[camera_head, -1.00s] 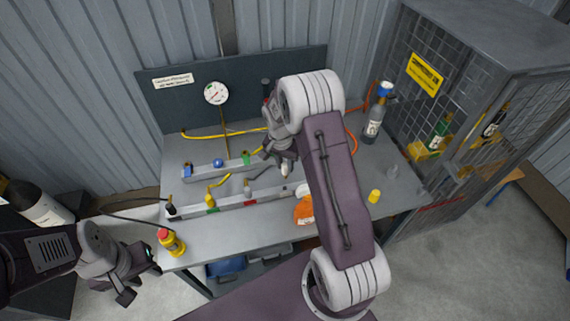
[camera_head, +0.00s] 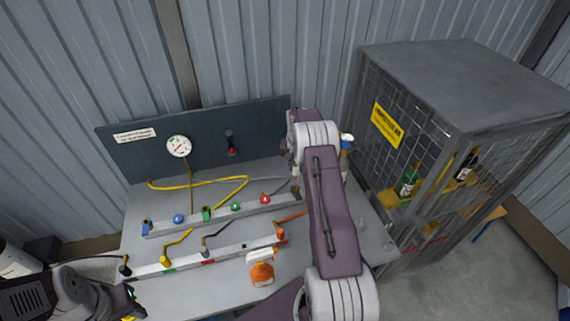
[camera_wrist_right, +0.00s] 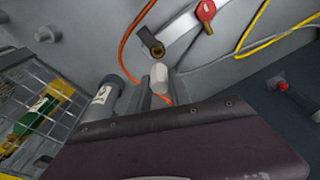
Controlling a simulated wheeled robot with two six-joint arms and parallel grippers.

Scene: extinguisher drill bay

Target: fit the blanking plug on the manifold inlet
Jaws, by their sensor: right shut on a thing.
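The manifold is a pale bar (camera_head: 220,215) on the bench with blue, green and red valve knobs. Its inlet, a dark brassy round opening (camera_wrist_right: 152,45), is at the bar's end by the red valve in the right wrist view. The blanking plug (camera_wrist_right: 158,78), a white rounded cylinder, is held in my right gripper (camera_wrist_right: 158,97). It appears just short of the inlet and roughly in line with it; I cannot tell the exact gap. In the head view my right gripper (camera_head: 296,172) is mostly hidden by its arm. My left gripper (camera_head: 128,300) is at the lower left, fingers unclear.
A grey bottle with a label (camera_wrist_right: 102,105) stands close beside my right gripper. A mesh cage (camera_head: 440,150) with bottles stands at the right. An orange spray bottle (camera_head: 262,270) and a second bar with hoses (camera_head: 190,258) are nearer the front. A gauge (camera_head: 178,146) is on the back panel.

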